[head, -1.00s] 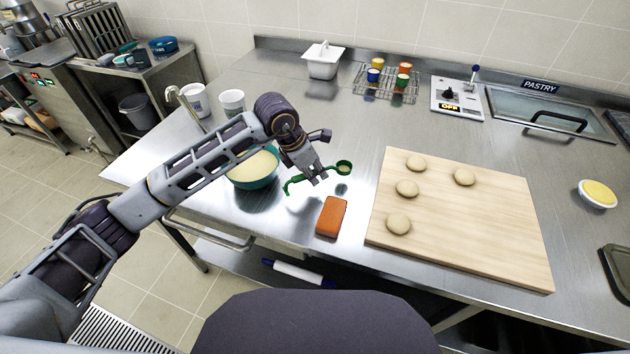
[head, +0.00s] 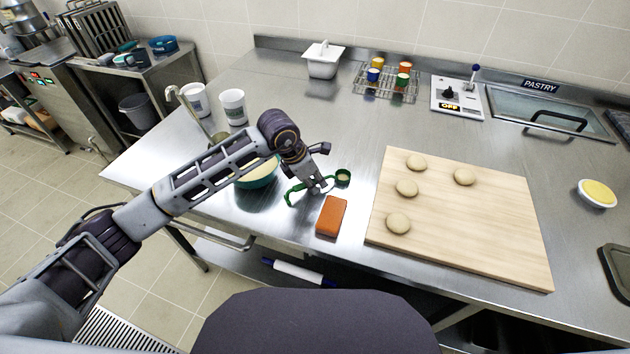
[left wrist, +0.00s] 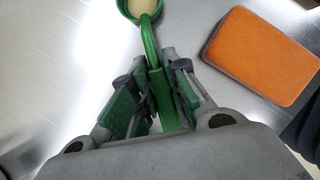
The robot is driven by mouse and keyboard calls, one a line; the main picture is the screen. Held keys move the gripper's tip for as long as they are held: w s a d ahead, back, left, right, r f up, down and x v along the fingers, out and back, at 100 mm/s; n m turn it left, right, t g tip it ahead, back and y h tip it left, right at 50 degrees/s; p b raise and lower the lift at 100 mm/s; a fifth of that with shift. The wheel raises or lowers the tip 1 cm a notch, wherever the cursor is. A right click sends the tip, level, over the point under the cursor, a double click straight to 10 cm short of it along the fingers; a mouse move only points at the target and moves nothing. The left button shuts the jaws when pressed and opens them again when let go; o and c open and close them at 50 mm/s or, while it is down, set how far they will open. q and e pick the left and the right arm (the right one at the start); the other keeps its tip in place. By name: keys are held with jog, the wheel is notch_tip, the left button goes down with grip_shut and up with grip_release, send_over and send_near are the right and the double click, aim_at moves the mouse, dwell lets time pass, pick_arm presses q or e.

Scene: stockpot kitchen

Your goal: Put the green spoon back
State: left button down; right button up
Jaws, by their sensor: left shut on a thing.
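The green spoon (head: 343,177) has a round bowl with something pale in it and a hooked handle end. My left gripper (head: 318,188) is shut on its handle, just above or at the steel counter, behind the orange block. In the left wrist view the spoon's handle (left wrist: 155,70) runs between the two fingers of my left gripper (left wrist: 160,92), with the bowl beyond them at the top edge. I cannot tell whether the spoon touches the counter. My right gripper is not in view.
An orange block (head: 331,217) lies close in front of the spoon. A teal bowl (head: 262,181) of pale contents is partly hidden behind my left arm. A wooden board (head: 470,235) with several dough balls lies to the right. White cups (head: 232,106) stand behind.

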pick_arm(q)
jog(key=c, duration=1.4)
grip_release()
jog(key=v, duration=1.2)
jog(key=shift+r, duration=0.1)
jog(key=shift+s, duration=0.15)
